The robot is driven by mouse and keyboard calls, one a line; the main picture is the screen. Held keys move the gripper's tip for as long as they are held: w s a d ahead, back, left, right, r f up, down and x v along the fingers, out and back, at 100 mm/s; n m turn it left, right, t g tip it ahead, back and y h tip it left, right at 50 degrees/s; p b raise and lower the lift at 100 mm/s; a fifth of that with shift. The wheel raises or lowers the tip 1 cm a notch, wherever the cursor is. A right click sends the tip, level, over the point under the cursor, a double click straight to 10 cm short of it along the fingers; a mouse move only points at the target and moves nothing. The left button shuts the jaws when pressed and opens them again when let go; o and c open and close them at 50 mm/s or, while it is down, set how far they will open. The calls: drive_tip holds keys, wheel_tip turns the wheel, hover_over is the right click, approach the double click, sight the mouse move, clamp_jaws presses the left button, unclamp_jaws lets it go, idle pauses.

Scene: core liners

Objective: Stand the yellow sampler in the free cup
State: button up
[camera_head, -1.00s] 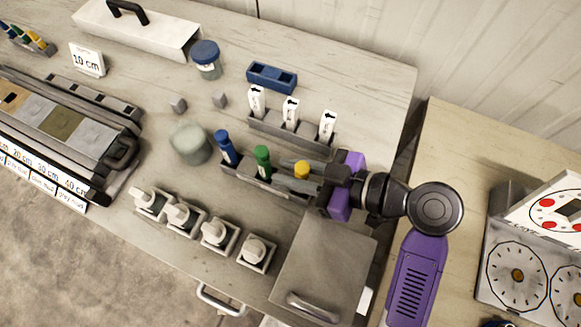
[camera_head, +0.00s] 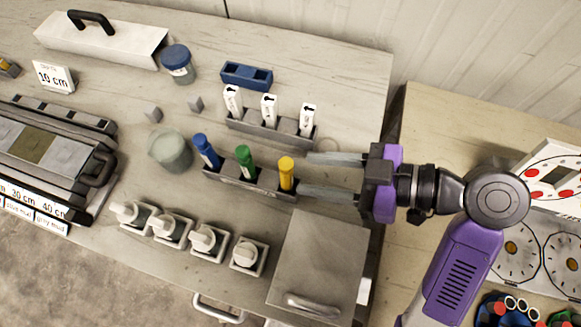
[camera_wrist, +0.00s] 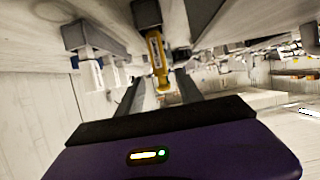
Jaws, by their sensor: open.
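The yellow sampler (camera_head: 287,172) stands upright at the right end of a dark grey rack (camera_head: 236,181), beside a green sampler (camera_head: 245,160) and a blue sampler (camera_head: 206,150). My gripper (camera_head: 306,174) is open and empty just right of the yellow sampler, its fingers pointing left at it. In the wrist view the yellow sampler (camera_wrist: 157,55) shows ahead, between the lines of the two open fingers (camera_wrist: 158,84). Its foot is hidden in the rack. I cannot tell which cup is the free one.
A rack of white-tagged pieces (camera_head: 270,127) stands just behind, and a blue block with openings (camera_head: 246,76) is farther back.

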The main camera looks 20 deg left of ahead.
drive_tip(key=shift+v, duration=1.85)
